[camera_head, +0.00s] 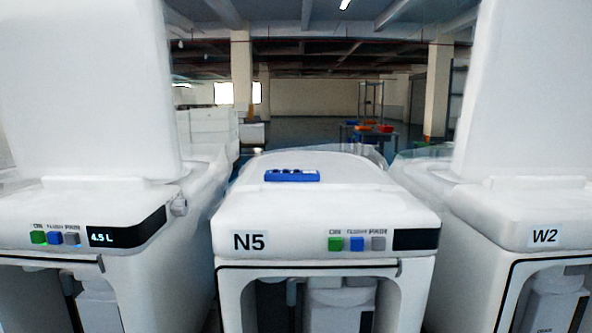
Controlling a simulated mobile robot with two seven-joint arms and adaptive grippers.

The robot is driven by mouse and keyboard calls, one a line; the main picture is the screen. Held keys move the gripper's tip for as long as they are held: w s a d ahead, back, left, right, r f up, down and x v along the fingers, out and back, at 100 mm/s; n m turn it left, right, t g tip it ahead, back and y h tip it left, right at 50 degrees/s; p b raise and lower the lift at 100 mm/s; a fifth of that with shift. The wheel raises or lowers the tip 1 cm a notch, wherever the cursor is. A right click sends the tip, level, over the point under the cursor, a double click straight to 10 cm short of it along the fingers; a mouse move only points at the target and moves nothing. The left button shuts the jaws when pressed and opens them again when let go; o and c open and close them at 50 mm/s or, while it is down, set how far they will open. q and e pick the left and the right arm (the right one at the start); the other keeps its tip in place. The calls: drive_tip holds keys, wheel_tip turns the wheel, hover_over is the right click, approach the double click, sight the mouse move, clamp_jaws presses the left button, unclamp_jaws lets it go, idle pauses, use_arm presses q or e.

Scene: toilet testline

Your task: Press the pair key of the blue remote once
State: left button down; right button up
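The blue remote (291,176) lies flat on the closed white lid of the middle toilet (325,208), marked N5. Several small dark marks or keys show along its far edge, but they are too small for me to tell which is the pair key. Neither of my grippers is in view.
The left toilet (120,270) has its lid up and a lit display (112,235) reading 4.5 L. The right toilet (495,240), marked W2, also has its lid up. Narrow gaps separate the toilets. A table with coloured bins (385,129) stands far behind.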

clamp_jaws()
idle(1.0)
